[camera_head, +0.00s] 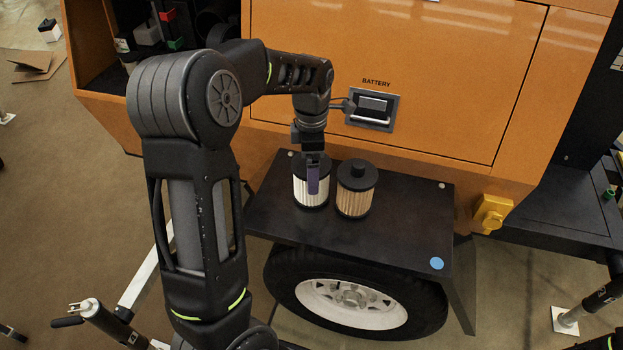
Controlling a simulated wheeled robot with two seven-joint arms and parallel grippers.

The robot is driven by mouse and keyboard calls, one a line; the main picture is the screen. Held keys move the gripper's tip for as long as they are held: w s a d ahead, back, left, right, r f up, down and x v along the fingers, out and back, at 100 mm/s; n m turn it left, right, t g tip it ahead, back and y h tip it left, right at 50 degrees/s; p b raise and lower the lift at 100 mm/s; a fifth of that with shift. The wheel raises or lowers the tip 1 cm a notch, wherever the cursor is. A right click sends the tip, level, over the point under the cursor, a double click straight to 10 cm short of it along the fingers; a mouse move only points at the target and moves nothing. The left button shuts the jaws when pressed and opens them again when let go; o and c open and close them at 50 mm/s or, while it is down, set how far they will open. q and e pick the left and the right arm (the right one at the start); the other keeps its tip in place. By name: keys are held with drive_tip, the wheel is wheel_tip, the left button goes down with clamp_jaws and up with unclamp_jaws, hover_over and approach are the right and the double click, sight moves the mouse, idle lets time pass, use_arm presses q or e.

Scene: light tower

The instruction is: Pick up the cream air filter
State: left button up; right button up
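Two pleated cylindrical filters with black caps stand upright side by side on a black shelf. The left one, the palest and nearest to cream, is the cream air filter (301,192); the right one is a tan filter (353,204) with a knob on its cap. My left gripper (313,188) points down at the cream filter, a purple finger in front of its cap and upper side. The other finger is hidden, so I cannot tell whether it grips. My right gripper is out of view.
The black shelf (400,235) sits above a wheel (350,303) with a white rim. An orange cabinet panel (440,70) with a battery latch (372,109) rises behind.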

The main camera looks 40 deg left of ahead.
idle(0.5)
use_arm(q)
drive_tip(key=shift+r, duration=0.1)
drive_tip(key=c, duration=1.9)
drive_tip(key=shift+r, duration=0.1)
drive_tip(key=shift+r+p, duration=2.05)
drive_tip(key=shift+r, duration=6.85)
